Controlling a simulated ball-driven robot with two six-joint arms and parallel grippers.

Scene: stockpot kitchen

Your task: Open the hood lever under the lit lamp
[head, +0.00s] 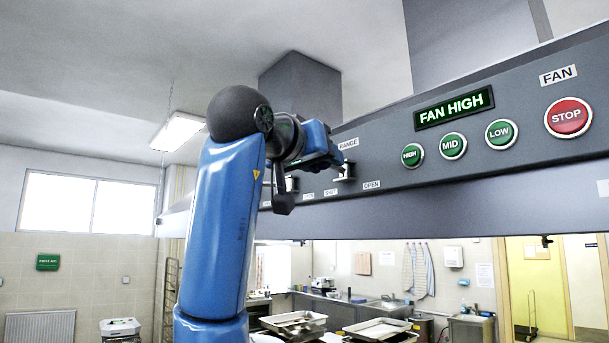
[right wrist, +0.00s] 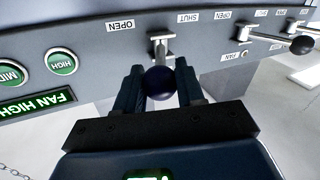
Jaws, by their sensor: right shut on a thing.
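My right gripper (head: 340,165) is at the grey hood panel (head: 480,140), below the RANGE label. In the right wrist view my right gripper (right wrist: 160,90) is shut on a hood lever (right wrist: 160,47), its fingers on either side of the dark ball knob (right wrist: 160,83). The lever's metal mount lies between an OPEN label (right wrist: 120,25) and a SHUT label (right wrist: 188,17). In the head view only a bit of this lever (head: 346,171) shows past the gripper. No lit lamp can be made out; my arm hides part of the panel. My left gripper is not in view.
Another lever with a dark knob (right wrist: 303,44) stands beside the held one. A lit FAN HIGH display (head: 454,108), green buttons (head: 453,146) and a red STOP button (head: 568,117) are on the panel's right. Counters with trays (head: 378,329) are below.

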